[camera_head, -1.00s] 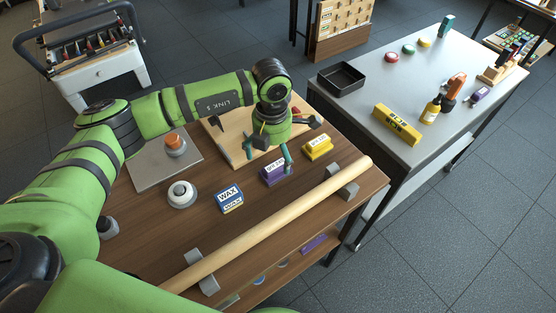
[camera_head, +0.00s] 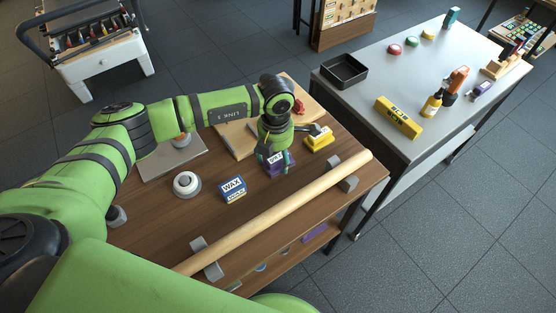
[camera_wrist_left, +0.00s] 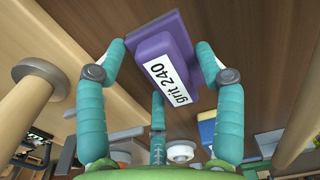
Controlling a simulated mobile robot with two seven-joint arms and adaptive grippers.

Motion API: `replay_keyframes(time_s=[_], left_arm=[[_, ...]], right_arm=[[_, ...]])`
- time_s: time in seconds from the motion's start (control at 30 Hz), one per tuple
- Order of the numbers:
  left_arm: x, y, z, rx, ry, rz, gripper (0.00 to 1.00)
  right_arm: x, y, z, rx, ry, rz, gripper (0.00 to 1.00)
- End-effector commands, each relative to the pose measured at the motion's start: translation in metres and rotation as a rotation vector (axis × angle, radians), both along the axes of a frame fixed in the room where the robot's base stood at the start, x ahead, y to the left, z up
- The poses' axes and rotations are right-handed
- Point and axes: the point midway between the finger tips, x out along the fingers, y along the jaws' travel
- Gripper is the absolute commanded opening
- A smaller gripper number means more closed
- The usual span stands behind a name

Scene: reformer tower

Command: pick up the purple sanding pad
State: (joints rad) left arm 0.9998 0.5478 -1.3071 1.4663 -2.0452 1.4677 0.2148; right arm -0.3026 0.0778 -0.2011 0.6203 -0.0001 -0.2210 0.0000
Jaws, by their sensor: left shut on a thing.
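The purple sanding pad (camera_head: 286,170) is on the wooden table between the blue-and-white WAX block (camera_head: 232,189) and the yellow pad (camera_head: 319,138). My left gripper (camera_head: 277,157) is over it from above and partly hides it. In the left wrist view the pad (camera_wrist_left: 150,42) shows its purple base and a white label reading "grit 240". The teal fingers of my left gripper (camera_wrist_left: 160,70) are closed around it. I cannot see a clear gap between pad and table. My right gripper is not in view.
A long wooden pole (camera_head: 280,212) lies on grey rests along the table's front. A white round knob (camera_head: 186,184) stands left of the WAX block. A grey table (camera_head: 375,85) with a black tray (camera_head: 344,72) stands to the right.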

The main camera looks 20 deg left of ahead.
Motion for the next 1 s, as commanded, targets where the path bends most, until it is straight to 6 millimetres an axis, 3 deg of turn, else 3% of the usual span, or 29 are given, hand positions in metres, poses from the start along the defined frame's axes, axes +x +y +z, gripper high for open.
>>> replay_keyframes(time_s=[0.27, 0.53, 0.8, 1.0], left_arm=[[-0.001, 0.000, 0.002, 0.000, 0.004, 0.000, 0.36], [0.001, 0.000, 0.037, 0.000, -0.004, -0.001, 0.36], [-0.015, -0.060, 0.072, -0.002, -0.002, -0.007, 0.36], [-0.025, -0.095, 0.095, -0.001, -0.001, -0.005, 0.36]], right_arm=[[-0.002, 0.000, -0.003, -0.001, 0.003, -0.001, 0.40], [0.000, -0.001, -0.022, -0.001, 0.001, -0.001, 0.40], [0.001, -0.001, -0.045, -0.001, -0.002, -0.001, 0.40], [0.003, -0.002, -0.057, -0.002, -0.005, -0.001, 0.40]])
